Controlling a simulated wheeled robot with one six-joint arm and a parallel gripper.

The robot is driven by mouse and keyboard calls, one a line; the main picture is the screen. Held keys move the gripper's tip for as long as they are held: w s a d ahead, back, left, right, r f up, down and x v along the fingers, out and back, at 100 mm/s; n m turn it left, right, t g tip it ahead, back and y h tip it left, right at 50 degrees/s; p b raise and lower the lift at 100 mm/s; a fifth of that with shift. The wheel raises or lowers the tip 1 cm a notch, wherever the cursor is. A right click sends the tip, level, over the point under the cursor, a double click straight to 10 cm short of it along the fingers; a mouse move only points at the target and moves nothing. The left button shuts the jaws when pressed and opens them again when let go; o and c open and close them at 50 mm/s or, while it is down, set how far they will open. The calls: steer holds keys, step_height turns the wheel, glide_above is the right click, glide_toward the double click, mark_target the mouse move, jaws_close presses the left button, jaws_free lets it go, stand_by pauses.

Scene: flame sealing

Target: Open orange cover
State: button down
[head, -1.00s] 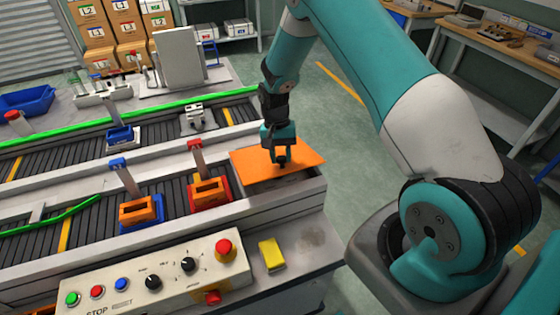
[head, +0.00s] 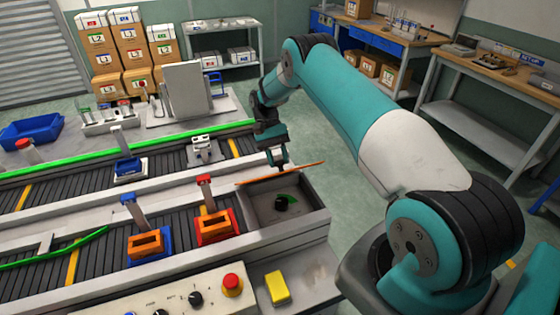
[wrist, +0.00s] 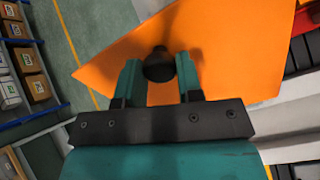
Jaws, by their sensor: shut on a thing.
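The orange cover (head: 290,172) is a flat plate, lifted and tilted, seen nearly edge-on above the open grey box (head: 300,208) at the end of the conveyor. In the wrist view its broad face (wrist: 220,45) fills the upper middle. My gripper (head: 278,165) is at the cover's near-left part. In the wrist view my gripper (wrist: 159,75) is shut on the cover's black knob (wrist: 158,62), which sits between the two fingers. Inside the box a dark round knob (head: 282,202) with a green mark beside it shows on the floor.
Red (head: 213,227) and blue (head: 149,245) holders with orange blocks stand on the conveyor left of the box. A control panel with a red button (head: 232,284) and a yellow block (head: 277,287) lie in front. Open floor (head: 360,190) lies right of the box.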

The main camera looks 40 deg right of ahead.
steer(key=shift+w+d+r+g+b, duration=0.1)
steer(key=shift+w+d+g+b, duration=0.1)
steer(key=shift+w, duration=0.15)
steer(key=shift+w+d+g+b, duration=0.1)
steer(key=shift+w+g, duration=0.1)
steer(key=shift+w, duration=0.1)
steer(key=shift+w+d+r, duration=0.1)
steer(key=shift+w+d, duration=0.05)
steer(key=shift+w+r+g+b, duration=0.25)
steer(key=shift+r+g+b, duration=0.05)
steer(key=shift+r+b, duration=0.05)
steer(key=shift+y, duration=0.3)
steer(key=shift+r, duration=0.1)
steer(key=c, duration=0.8)
jaws_free()
steer(key=shift+r, duration=0.1)
step_height(320, 180, up, 20)
steer(key=p, duration=0.7)
